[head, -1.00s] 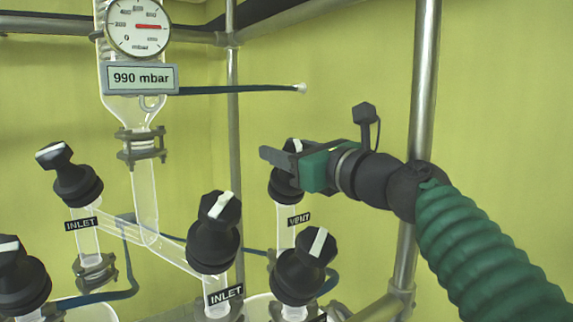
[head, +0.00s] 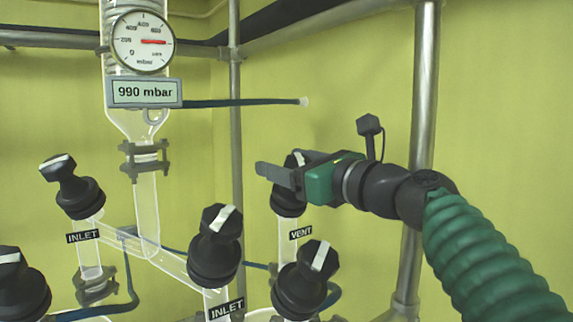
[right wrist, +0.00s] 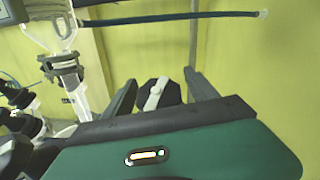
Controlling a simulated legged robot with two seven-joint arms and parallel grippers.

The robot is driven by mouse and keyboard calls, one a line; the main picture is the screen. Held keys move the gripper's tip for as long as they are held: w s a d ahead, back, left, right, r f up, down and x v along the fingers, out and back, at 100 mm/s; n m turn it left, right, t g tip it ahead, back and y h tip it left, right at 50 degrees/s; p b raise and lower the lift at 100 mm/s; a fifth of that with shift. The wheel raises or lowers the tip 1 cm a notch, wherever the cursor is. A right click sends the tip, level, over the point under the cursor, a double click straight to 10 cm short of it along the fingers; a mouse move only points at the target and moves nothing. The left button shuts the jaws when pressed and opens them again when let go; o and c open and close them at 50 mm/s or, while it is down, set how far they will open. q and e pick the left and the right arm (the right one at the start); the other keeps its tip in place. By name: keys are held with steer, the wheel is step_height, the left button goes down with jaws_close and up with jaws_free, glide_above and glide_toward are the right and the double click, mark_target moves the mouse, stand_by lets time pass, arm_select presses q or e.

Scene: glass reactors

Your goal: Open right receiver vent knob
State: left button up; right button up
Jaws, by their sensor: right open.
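The vent knob (head: 287,202) is black with a white bar on top and sits on a glass neck labelled VENT, right of centre in the head view. My right gripper (head: 278,172) is at its top and partly covers it. In the right wrist view the knob (right wrist: 158,93) shows its white bar between the two spread fingers of my right gripper (right wrist: 160,88). The gripper is open. I cannot tell whether a finger touches the knob. My left gripper is not in view.
Two INLET knobs (head: 75,187) (head: 215,245) stand to the left, and another black knob (head: 303,280) stands just below the vent. A gauge (head: 142,43) above a 990 mbar display (head: 145,93) hangs upper left. A metal post (head: 423,90) rises behind my right arm.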

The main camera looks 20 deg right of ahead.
steer(key=r+b+v, duration=0.1)
steer(key=b+v, duration=0.3)
steer(key=v, duration=1.2)
steer(key=shift+s+d+f, duration=0.25)
steer(key=shift+f, duration=0.2)
